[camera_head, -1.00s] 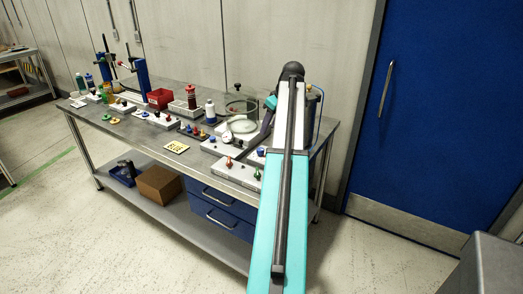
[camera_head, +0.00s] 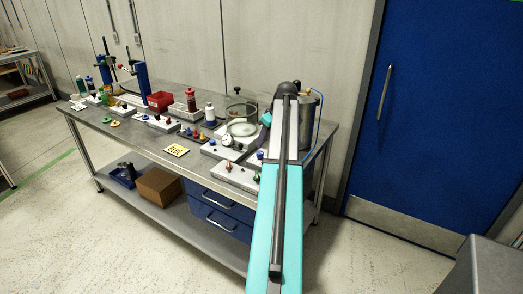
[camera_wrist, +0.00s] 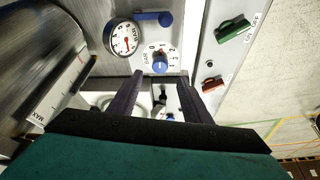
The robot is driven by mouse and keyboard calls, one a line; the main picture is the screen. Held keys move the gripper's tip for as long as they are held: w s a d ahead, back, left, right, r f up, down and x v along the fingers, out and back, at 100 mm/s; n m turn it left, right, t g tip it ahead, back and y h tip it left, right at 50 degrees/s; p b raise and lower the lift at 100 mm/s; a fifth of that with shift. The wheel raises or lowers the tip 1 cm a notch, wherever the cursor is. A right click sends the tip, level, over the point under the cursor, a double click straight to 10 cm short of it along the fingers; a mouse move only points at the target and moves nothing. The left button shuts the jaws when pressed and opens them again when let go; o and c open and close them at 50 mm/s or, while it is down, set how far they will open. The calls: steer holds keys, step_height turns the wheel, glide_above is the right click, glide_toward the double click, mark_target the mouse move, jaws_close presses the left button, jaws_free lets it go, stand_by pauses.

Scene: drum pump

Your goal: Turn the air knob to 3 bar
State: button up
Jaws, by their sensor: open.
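The air knob (camera_wrist: 160,62) is blue and sits on a white dial plate marked BAR, with small numbers around it. Its exact setting is too small to read. A round white pressure gauge (camera_wrist: 123,36) with a dark rim and a red needle is at its upper left in the wrist view. My gripper (camera_wrist: 160,78) is open, with one dark finger on each side just below the knob in the picture. Nothing is between the fingers, and I cannot tell whether they touch the knob.
A blue lever (camera_wrist: 152,18) lies above the knob. A green handle (camera_wrist: 233,28) and a red handle (camera_wrist: 212,85) are to the right. A metal drum (camera_head: 312,115) stands at the bench's right end. Several other devices crowd the bench (camera_head: 140,137).

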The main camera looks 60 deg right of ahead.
mark_target(260, 153)
steer(key=shift+p+x, duration=0.7)
steer(key=shift+x, duration=3.05)
steer(key=c, duration=0.8)
steer(key=shift+s+a, duration=0.1)
steer(key=shift+a, duration=0.15)
steer(key=shift+c, duration=1.1)
steer(key=shift+d, duration=0.15)
